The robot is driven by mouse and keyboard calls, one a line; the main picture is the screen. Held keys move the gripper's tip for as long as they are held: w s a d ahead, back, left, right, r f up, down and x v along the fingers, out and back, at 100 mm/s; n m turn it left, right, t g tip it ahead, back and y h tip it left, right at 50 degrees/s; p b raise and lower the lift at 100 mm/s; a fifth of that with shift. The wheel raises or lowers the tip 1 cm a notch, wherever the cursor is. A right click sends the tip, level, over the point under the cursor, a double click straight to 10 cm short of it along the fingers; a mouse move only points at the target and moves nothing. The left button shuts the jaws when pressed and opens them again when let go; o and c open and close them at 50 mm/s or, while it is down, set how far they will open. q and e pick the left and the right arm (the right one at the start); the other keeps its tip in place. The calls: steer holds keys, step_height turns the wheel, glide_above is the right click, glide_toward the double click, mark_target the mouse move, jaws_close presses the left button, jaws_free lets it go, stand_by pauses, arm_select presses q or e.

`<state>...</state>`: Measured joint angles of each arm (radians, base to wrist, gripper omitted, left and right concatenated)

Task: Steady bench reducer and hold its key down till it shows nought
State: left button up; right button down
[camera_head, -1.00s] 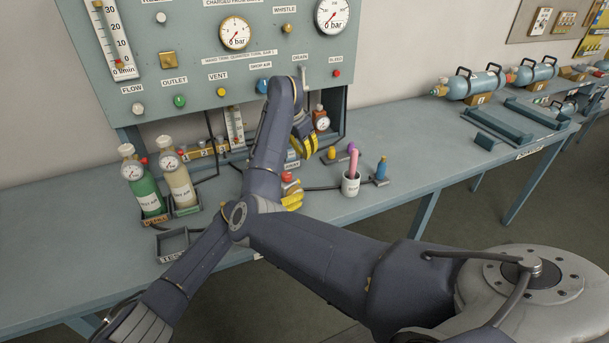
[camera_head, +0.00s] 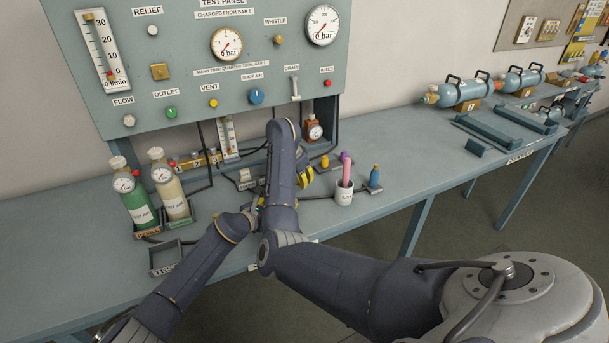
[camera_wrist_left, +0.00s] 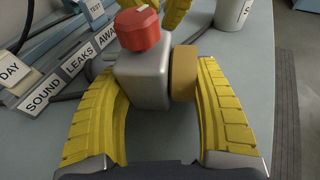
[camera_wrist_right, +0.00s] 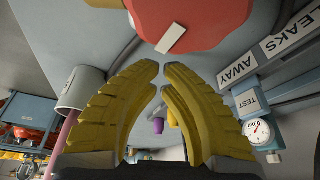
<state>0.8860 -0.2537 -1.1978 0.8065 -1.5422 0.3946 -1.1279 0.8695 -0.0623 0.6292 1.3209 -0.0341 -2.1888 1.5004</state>
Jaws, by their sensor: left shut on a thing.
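The bench reducer is a grey metal block (camera_wrist_left: 142,80) with a red key (camera_wrist_left: 138,30) on top and a brass part (camera_wrist_left: 184,73) on its right side. My left gripper (camera_wrist_left: 160,110) is shut on it, one yellow finger either side. In the head view my right arm hides the reducer and most of my left gripper. My right gripper (camera_wrist_right: 160,68) is shut and empty, its tips nearly together. The red key (camera_wrist_right: 190,18) looms large beyond its tips in the right wrist view. My right gripper's yellow fingers (camera_head: 306,178) also show in the head view; contact with the key cannot be told.
A small gauge (camera_head: 314,132) stands behind my right gripper. A white cup (camera_head: 344,193) with a pink stick stands to the right, by a blue bottle (camera_head: 375,176). Green and cream cylinders (camera_head: 138,205) and an empty tray (camera_head: 174,256) are left.

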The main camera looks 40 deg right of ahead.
steer(key=shift+s+a, duration=0.2)
steer(key=shift+a, duration=0.95)
steer(key=shift+a, duration=0.1)
steer(key=shift+a, duration=0.9)
steer(key=shift+s+a, duration=0.1)
steer(key=shift+a+f, duration=0.1)
steer(key=shift+f, duration=0.05)
steer(key=shift+d, duration=0.5)
arm_select(q)
steer(key=shift+d, duration=0.1)
arm_select(e)
steer(key=d, duration=0.1)
steer(key=d+r, duration=0.1)
steer(key=d, duration=0.1)
steer(key=shift+w+r, duration=0.15)
steer(key=shift+w, duration=0.2)
arm_select(q)
steer(key=shift+c, duration=0.2)
arm_select(e)
steer(key=v, duration=0.9)
